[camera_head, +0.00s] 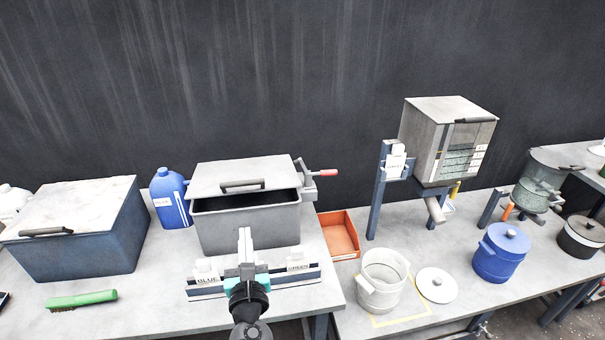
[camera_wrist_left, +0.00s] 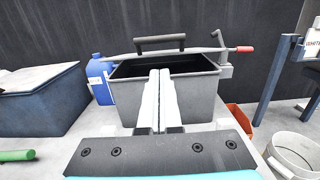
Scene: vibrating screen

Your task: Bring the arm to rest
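My left gripper (camera_head: 245,240) is in front of the grey vibrating screen box (camera_head: 243,225), pointing at its front wall. In the left wrist view its two pale fingers (camera_wrist_left: 159,100) lie side by side, closed together with nothing visible between them. The box has a grey lid (camera_head: 240,175) with a dark handle, and a dark gap shows under the lid's front edge. A lever with a red grip (camera_head: 327,173) sticks out on the box's right side. My right gripper is not in either view.
A labelled rack with small switches (camera_head: 304,275) lies under my left gripper. An orange tray (camera_head: 340,235), an open white pot (camera_head: 381,285) and a blue pot (camera_head: 499,257) stand right.

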